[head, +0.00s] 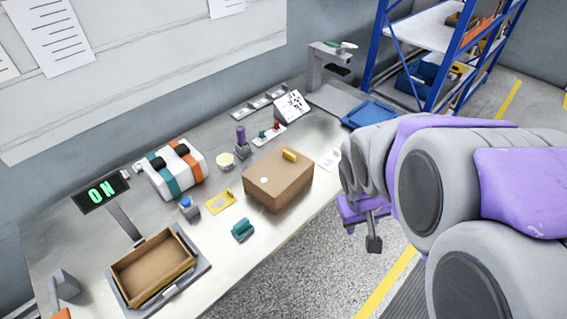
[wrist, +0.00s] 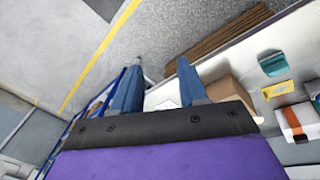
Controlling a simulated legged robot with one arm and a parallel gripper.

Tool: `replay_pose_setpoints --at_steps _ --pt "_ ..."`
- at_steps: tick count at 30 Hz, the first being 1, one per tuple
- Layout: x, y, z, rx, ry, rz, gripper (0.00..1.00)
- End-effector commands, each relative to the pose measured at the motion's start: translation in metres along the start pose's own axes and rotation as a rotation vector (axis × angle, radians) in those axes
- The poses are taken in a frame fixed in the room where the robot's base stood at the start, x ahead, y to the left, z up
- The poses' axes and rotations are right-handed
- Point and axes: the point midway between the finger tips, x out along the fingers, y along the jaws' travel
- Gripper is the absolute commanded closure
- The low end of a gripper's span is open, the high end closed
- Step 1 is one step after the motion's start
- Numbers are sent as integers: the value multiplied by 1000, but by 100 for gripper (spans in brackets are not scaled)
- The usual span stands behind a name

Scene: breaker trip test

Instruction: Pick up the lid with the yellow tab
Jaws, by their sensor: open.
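A brown box (head: 272,187) stands on the bench with a yellow tab (head: 290,155) on its top face, near the back edge. The top looks like its lid; I cannot make out a seam. A small pale round spot also shows on the top. My gripper (head: 362,236) is off the bench's front edge, to the right of the box and apart from it. In the wrist view its two blue fingers (wrist: 158,68) are spread with nothing held between them. Part of the brown box (wrist: 232,92) shows there, right of the right finger; its tab is hidden.
An open brown tray (head: 118,270) sits at the bench's near left. A teal block (head: 242,229), a yellow plate (head: 220,202), a blue button (head: 188,206) and a striped white case (head: 174,169) stand left of the box. A blue tray (head: 370,113) lies at the far right.

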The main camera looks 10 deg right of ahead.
Motion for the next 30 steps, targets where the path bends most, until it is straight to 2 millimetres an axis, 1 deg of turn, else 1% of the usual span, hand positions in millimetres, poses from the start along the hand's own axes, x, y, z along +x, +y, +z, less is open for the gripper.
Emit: replay_pose_setpoints --at_steps 1,6,8,9,11,12,15,19,21,24,27,30 --pt "8 15 -23 -11 32 24 57" --pt "35 56 -101 -78 192 90 57" --pt "46 68 -127 -109 249 104 57" --pt "53 75 -143 -130 286 109 57" --pt "65 83 -164 -163 340 112 57" --pt "72 88 -179 -186 379 110 57" --pt "92 97 -211 -242 473 97 57" --pt "119 99 -244 -312 596 52 57" --pt "133 98 -257 -347 662 17 57" --pt "152 92 -272 -391 762 -46 57" --pt "170 82 -279 -424 861 -123 57" --pt "185 69 -278 -443 961 -214 57"
